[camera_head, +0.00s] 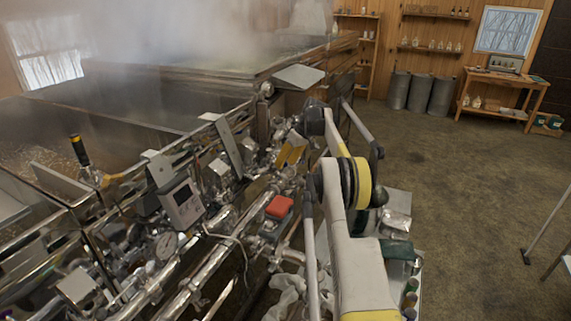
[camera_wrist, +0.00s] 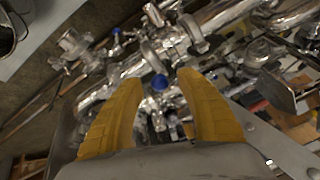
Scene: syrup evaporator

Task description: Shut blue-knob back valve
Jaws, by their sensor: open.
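My gripper (camera_wrist: 158,77) is open, its two yellow fingers spread in the wrist view. A round blue knob (camera_wrist: 159,82) shows between the fingertips, among shiny metal pipes and fittings. I cannot tell how far beyond the tips it lies, and no contact shows. A second blue knob (camera_wrist: 115,31) sits on the pipework up and to the left, outside the fingers. I cannot tell from these views which knob is the back one. In the head view my gripper (camera_head: 290,155) is low over the pipes at the evaporator's side. No blue knob shows clearly there.
Steaming evaporator pans (camera_head: 120,95) fill the left. A grey display box (camera_head: 182,203), a dial gauge (camera_head: 166,246) and a red block (camera_head: 279,207) crowd the pipework near my arm. Metal drums (camera_head: 419,93) and a wooden table (camera_head: 500,92) stand far back. Open floor lies right.

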